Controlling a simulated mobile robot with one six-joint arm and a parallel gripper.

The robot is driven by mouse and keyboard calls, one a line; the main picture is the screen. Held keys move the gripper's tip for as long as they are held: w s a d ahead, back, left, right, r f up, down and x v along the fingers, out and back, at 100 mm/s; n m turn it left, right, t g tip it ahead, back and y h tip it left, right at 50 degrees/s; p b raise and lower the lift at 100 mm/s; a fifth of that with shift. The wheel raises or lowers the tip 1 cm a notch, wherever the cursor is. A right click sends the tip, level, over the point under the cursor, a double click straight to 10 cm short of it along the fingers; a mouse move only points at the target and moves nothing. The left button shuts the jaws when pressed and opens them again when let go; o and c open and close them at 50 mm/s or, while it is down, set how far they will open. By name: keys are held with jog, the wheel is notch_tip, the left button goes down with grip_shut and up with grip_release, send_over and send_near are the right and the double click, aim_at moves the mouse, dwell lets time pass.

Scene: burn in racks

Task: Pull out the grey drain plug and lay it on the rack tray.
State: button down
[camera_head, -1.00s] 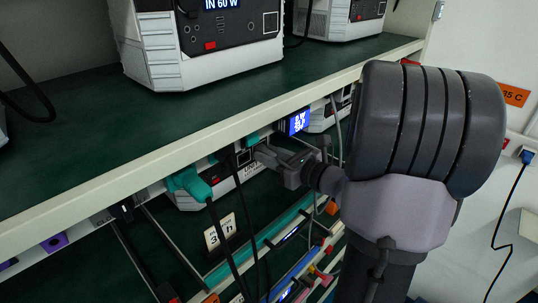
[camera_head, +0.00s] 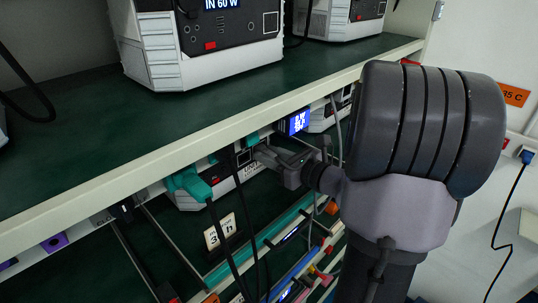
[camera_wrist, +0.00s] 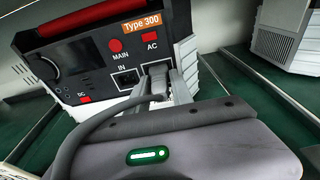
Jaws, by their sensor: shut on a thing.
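In the wrist view the grey drain plug (camera_wrist: 158,82) sits at the AC socket on the front of a power station (camera_wrist: 105,60) marked Type 300. A grey cable (camera_wrist: 85,128) runs from it to the lower left. My gripper (camera_wrist: 165,72) is shut on the plug, close to the panel. How far the plug sits in the socket cannot be told. In the head view my gripper (camera_head: 262,154) reaches under the upper shelf to that unit; its fingertips and the plug are hard to make out. I cannot tell which surface is the rack tray.
The upper shelf (camera_head: 150,150) overhangs my gripper and carries another power station (camera_head: 200,50). Teal plugs (camera_head: 187,182) and dark cables hang left of my gripper. A date sign (camera_head: 222,232) stands lower down. Another unit (camera_wrist: 285,40) is at the right.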

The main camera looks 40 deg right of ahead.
aim_at(286, 191)
jog(key=shift+s, duration=0.45)
dwell(0.6)
jog(key=shift+s, duration=0.3)
jog(key=shift+s+d, duration=0.1)
dwell(0.4)
jog(key=shift+s, duration=1.25)
jog(key=shift+s+d+b, duration=0.1)
jog(key=shift+b, duration=0.2)
jog(key=shift+s, duration=0.9)
jog(key=shift+f, duration=0.2)
jog(key=shift+f+b, duration=2.55)
jog(key=shift+f, duration=0.05)
